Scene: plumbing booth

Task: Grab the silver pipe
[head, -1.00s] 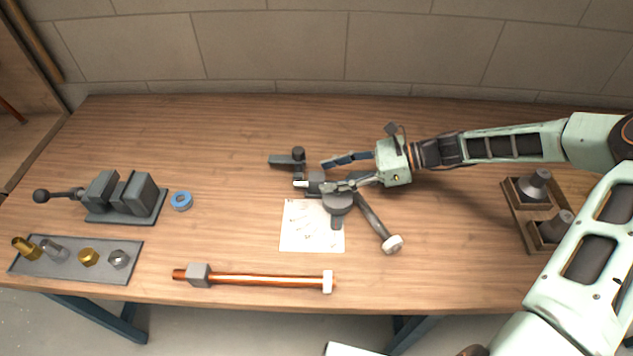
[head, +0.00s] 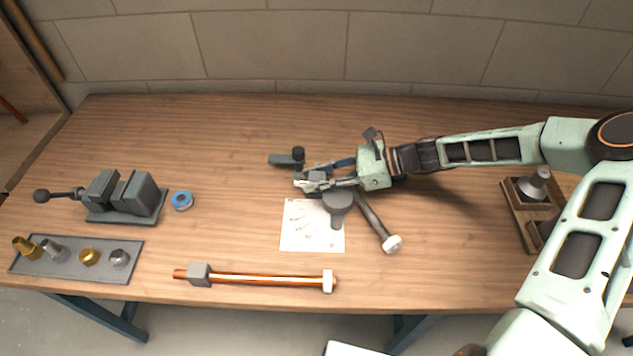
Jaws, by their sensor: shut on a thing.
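My gripper (head: 312,178) reaches in from the right, low over the middle of the table. Its fingers are closed around a small grey piece with a pale silver end, mostly hidden by the fingers. I cannot tell whether this piece is a silver pipe or part of the dark grey tool (head: 337,201) just below it. That tool has a round head and a long grey handle (head: 372,217) with a white end.
A white sheet (head: 300,235) lies below my gripper. A copper pipe (head: 260,280) with a grey block lies near the front edge. A vise (head: 130,195) and blue ring (head: 182,201) are at left. A wooden holder (head: 520,228) is at right. The table's back is clear.

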